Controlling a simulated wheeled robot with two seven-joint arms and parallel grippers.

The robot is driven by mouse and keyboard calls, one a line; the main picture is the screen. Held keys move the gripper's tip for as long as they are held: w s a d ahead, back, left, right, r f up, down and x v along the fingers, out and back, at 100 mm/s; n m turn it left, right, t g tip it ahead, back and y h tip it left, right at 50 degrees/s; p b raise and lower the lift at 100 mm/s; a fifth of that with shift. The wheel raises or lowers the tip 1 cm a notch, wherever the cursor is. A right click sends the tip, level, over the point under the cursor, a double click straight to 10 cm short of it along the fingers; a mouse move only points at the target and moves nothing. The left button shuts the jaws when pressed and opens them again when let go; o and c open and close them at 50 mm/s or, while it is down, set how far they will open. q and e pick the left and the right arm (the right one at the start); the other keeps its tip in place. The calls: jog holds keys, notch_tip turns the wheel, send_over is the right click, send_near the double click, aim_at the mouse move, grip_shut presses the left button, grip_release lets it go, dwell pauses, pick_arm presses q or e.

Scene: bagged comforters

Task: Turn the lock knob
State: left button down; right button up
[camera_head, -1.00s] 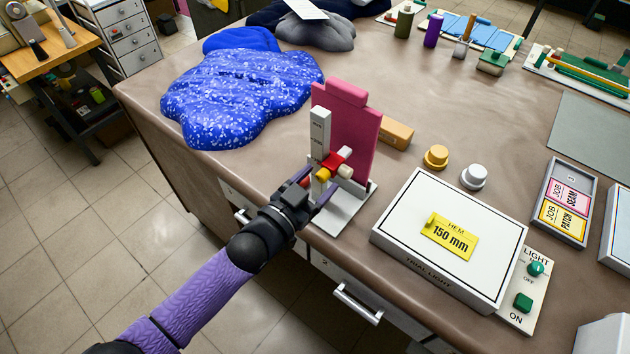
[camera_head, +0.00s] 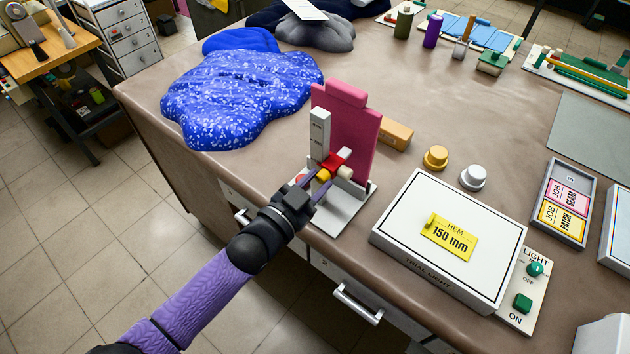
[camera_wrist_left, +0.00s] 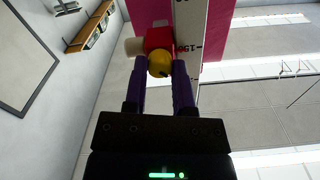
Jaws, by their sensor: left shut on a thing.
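The lock knob, a yellow knob (camera_head: 323,175), sits on a red slider block (camera_head: 334,161) on a white upright scale (camera_head: 320,135) in front of a pink panel (camera_head: 352,118). A pale cylinder (camera_head: 345,172) sticks out beside it. My left gripper (camera_head: 318,184) reaches in from the lower left and is shut on the yellow knob. In the left wrist view the knob (camera_wrist_left: 159,65) sits between the two purple fingertips, with the red block (camera_wrist_left: 158,39) just behind it. My right gripper is not in view.
A white box with a yellow "HEM 150 mm" tag (camera_head: 449,235) lies right of the stand. A yellow knob-like piece (camera_head: 435,157) and a white one (camera_head: 473,177) stand behind it. Blue speckled fabric (camera_head: 235,95) lies at the back left. The table's front edge runs below the stand.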

pick_arm(q)
jog(key=m, duration=0.4)
jog(key=shift+m, duration=2)
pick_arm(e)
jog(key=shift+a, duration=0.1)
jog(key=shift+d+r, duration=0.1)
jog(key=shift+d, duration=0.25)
pick_arm(q)
jog(key=shift+c, duration=2.1)
grip_release()
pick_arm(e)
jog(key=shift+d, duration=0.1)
